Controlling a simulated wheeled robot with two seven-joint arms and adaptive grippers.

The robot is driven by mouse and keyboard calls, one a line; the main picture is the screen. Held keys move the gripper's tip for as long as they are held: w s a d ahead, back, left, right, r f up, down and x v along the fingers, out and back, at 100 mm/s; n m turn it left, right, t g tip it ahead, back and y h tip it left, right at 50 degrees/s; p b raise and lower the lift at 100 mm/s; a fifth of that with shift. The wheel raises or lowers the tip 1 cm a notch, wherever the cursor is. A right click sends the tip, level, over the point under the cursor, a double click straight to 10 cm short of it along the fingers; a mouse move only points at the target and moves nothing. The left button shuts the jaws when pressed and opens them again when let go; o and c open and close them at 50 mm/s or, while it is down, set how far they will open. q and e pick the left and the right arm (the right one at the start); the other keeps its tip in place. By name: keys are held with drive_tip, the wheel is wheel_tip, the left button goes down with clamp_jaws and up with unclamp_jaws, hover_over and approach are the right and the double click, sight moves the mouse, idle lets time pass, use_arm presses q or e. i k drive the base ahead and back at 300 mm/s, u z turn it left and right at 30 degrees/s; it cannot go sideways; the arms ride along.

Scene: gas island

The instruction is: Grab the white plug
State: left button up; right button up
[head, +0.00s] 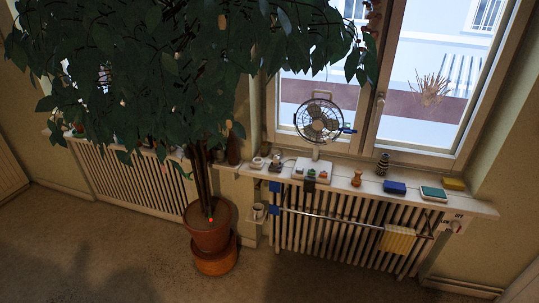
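I cannot make out a white plug for certain; things on the window sill (340,178) are small at this distance. A white board or box (313,171) with small green and red parts sits on the sill below the fan. A small white round item (257,163) lies to its left, and I cannot tell what it is. Neither of my grippers is in view.
A large potted tree (209,236) stands on the floor at centre left, its leaves hiding part of the window and sill. A fan (318,122), a blue box (394,187) and a green-topped item (433,194) are on the sill. Radiators (320,232) stand below; open floor lies in front.

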sight(275, 159)
drive_tip(key=u, duration=0.4)
drive_tip(key=i, duration=1.9)
drive_tip(key=u, duration=0.15)
